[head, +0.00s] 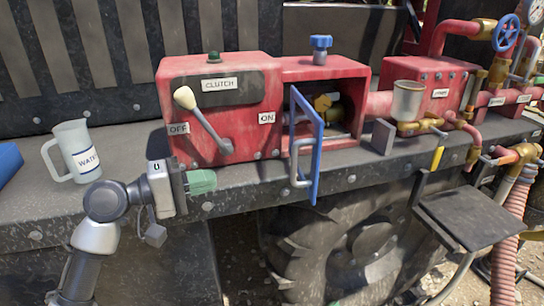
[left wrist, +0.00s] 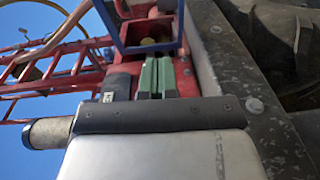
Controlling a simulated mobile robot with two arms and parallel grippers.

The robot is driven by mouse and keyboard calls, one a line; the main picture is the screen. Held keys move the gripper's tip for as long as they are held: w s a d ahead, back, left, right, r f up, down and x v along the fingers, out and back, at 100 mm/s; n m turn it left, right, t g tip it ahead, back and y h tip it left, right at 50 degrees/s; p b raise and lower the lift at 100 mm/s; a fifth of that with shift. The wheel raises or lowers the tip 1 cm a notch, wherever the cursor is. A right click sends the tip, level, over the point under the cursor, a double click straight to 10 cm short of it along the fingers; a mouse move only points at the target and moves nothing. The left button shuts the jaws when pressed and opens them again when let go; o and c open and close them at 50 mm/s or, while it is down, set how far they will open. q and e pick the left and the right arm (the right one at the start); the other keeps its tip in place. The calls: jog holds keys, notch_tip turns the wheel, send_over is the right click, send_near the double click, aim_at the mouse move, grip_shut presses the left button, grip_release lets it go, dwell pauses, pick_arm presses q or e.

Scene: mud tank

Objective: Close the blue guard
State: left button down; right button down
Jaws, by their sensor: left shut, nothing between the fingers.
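The blue guard (head: 318,160) is a hinged frame with a handle on its outer side. It stands swung open in front of the opening in the red housing, whose inside with a yellow part is visible. My left gripper (head: 205,181) has green fingers, shut and empty, in front of the clutch box and to the left of the guard, apart from it. In the left wrist view the green fingers (left wrist: 156,75) are together, and the guard's blue frame (left wrist: 150,49) shows beyond them. My right gripper is not in view.
A red clutch box (head: 240,130) with a lever (head: 203,118) stands left of the opening. A jug labelled water (head: 75,150) is at the left. A metal cup (head: 407,100), pipes and a black seat (head: 470,217) are at the right. The space before the guard is clear.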

pick_arm(q)
jog(key=d+r+p, duration=0.1)
jog(key=d+p, duration=0.1)
jog(key=d, duration=0.4)
jog(key=w+d+r+g+p, duration=0.1)
jog(key=d+p, duration=0.2)
jog(key=d, duration=0.4)
jog(key=shift+r+m+h, duration=0.3)
jog(key=shift+h, duration=0.1)
jog(key=shift+d, duration=0.1)
